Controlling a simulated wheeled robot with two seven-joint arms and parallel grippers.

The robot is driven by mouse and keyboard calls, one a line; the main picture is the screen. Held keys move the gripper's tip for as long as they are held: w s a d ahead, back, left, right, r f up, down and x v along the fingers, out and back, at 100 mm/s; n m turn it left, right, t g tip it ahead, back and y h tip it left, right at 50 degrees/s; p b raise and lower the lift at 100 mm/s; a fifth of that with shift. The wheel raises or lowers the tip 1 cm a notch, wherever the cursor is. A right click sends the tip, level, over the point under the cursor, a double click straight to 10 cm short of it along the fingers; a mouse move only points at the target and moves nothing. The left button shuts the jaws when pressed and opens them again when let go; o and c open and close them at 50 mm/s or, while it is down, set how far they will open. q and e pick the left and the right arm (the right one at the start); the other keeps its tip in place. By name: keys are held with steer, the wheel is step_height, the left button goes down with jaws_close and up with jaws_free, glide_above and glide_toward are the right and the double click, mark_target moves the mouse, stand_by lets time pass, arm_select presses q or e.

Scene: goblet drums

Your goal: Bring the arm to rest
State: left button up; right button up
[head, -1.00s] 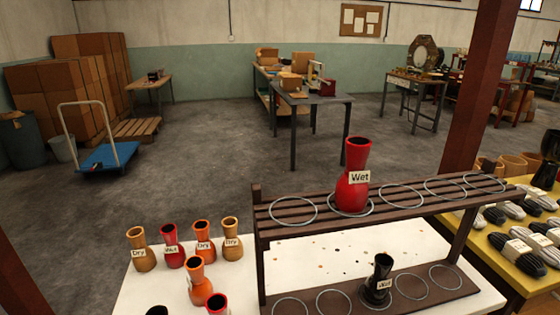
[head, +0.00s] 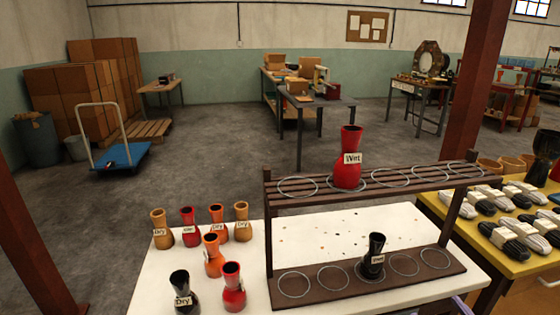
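A red goblet drum (head: 347,172) labelled "Wet" stands upright on the upper shelf of the dark wooden rack (head: 410,182), in the second ring from the left. A black drum (head: 373,262) with a label stands in the middle ring of the lower shelf. Several more drums stand at the left of the white table: tan (head: 162,236) and tan (head: 242,228), orange (head: 218,228) and orange (head: 213,264), red (head: 190,235) and red (head: 233,296), and black (head: 184,300). Some labels read "Dry". Neither gripper shows in the head view.
The white table (head: 310,232) bears small dark specks behind the rack. A yellow table (head: 468,234) at the right holds several dark and grey bundles. Red posts (head: 480,80) rise at the right and left. Open floor lies beyond, with a blue trolley (head: 122,156).

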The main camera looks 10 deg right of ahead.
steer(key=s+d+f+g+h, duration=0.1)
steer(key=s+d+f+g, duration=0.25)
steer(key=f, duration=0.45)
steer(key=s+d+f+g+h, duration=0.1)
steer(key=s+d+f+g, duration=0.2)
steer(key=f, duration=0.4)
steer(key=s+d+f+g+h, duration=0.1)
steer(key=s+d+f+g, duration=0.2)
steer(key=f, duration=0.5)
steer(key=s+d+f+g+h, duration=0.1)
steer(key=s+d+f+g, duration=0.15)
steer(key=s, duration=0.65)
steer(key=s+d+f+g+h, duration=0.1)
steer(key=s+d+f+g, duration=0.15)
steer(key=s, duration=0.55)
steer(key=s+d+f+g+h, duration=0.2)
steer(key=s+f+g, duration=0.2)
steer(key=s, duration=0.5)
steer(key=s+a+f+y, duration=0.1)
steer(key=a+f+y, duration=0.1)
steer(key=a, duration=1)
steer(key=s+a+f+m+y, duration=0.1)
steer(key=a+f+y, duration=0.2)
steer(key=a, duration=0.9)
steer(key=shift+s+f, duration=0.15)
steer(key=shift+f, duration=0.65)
